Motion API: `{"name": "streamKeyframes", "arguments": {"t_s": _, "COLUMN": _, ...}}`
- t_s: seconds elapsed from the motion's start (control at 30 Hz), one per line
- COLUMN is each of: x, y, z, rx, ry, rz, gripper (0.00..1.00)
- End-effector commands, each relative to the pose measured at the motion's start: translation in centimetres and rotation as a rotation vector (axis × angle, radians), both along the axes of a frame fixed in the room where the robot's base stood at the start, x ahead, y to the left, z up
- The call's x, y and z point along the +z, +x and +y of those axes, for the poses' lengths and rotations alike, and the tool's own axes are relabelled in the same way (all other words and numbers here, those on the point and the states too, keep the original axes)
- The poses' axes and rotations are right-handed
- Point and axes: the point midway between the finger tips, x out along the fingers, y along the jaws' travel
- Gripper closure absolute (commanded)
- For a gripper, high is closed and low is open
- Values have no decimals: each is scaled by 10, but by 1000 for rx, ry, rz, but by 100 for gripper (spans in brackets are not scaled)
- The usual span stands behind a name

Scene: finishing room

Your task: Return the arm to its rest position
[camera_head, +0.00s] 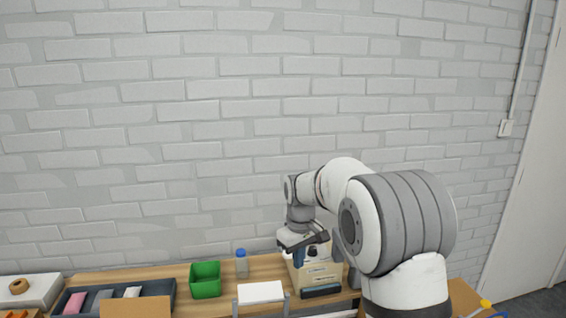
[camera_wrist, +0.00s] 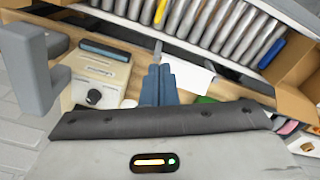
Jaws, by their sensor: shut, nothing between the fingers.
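My arm reaches over the right part of the wooden bench (camera_head: 165,273) in the head view, with its wrist bent downward. My gripper (camera_head: 299,260) points down at the front left of a beige box-shaped device (camera_head: 320,273), partly covering it. In the wrist view, the two blue fingers of my gripper (camera_wrist: 160,84) lie together with nothing between them. The beige device (camera_wrist: 112,70) shows there to the left of the fingers, with a dark knob and a dark bar. I cannot tell whether the fingers touch it.
A green bin (camera_head: 205,286), a blue-capped bottle (camera_head: 241,265) and a white sheet (camera_head: 260,292) stand left of my gripper. A dark tray (camera_head: 170,287) and a cardboard box (camera_head: 135,308) are farther left. Rollers (camera_wrist: 210,25) show in the wrist view.

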Motion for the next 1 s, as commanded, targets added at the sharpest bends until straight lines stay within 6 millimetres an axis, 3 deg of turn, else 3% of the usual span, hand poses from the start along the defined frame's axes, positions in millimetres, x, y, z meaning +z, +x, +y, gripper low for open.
{"name": "streamKeyframes", "arguments": {"t_s": 0.27, "x": 31, "y": -50, "z": -29, "rx": -115, "ry": 13, "rz": -50, "gripper": 100}}
{"name": "streamKeyframes", "arguments": {"t_s": 0.53, "x": 54, "y": -145, "z": -69, "rx": -307, "ry": 39, "rz": -128, "gripper": 100}}
{"name": "streamKeyframes", "arguments": {"t_s": 0.8, "x": 41, "y": -246, "z": -98, "rx": -501, "ry": 73, "rz": -208, "gripper": 100}}
{"name": "streamKeyframes", "arguments": {"t_s": 1.0, "x": 23, "y": -294, "z": -107, "rx": -598, "ry": 92, "rz": -247, "gripper": 100}}
